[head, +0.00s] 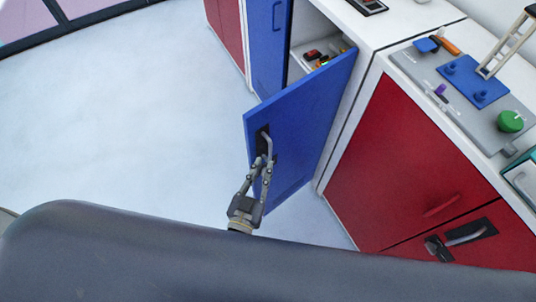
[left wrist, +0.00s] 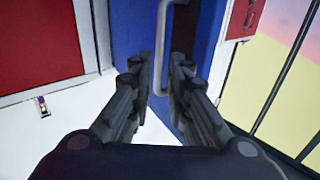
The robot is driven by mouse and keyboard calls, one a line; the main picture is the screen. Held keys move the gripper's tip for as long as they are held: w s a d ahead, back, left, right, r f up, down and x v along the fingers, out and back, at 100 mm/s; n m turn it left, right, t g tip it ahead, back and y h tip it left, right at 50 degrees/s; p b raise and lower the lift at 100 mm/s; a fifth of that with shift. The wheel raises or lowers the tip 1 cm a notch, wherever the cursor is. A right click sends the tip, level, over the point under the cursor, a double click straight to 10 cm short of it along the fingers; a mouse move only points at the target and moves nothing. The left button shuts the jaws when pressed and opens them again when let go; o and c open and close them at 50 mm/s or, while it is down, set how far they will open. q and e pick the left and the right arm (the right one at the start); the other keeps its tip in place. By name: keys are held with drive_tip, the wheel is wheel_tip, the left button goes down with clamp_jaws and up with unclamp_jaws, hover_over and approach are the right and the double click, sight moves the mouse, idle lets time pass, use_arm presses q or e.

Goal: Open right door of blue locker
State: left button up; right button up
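The blue locker's right door (head: 315,110) stands swung well out in the head view, with its outer face toward me. The left door (head: 268,45) looks shut. The right door's metal handle (head: 267,143) sits in a dark recess; it also shows in the left wrist view (left wrist: 162,40). My left gripper (head: 265,160) is at the handle's lower part. In the left wrist view its fingers (left wrist: 161,65) are apart, one on each side of the handle, with blue door showing between them. My right gripper is out of view.
Red and orange items (head: 318,55) lie inside the open locker. Right of it stands a red-fronted cabinet (head: 400,160) with a lever handle (head: 465,235) and a cluttered worktop (head: 415,65). The pale floor (head: 130,110) on the left is clear.

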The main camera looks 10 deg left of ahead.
use_arm(q)
drive_tip(key=s, duration=0.3)
drive_tip(key=s+a, duration=0.1)
drive_tip(key=s, duration=0.1)
drive_tip(key=shift+s, duration=0.25)
drive_tip(key=s+a+f+m+g+b, duration=0.1)
drive_tip(key=s+f+g, duration=0.3)
drive_tip(key=f, duration=0.9)
drive_tip(key=s+a+f+g+b, duration=0.15)
drive_tip(key=s+f+g, duration=0.25)
drive_tip(key=f, duration=1)
drive_tip(key=s+a+f+g+y, duration=0.1)
drive_tip(key=s+a+f+g, duration=0.3)
drive_tip(key=s+a+f, duration=0.2)
drive_tip(key=s+a+f+g+y+b, duration=0.1)
drive_tip(key=s+a+f+g, duration=0.3)
drive_tip(key=s+f, duration=0.6)
drive_tip(key=s+a, duration=0.2)
drive_tip(key=s, duration=0.1)
drive_tip(key=shift+a+g+y+b, duration=0.15)
drive_tip(key=shift+g+y+b, duration=0.15)
drive_tip(key=shift+g+y, duration=0.1)
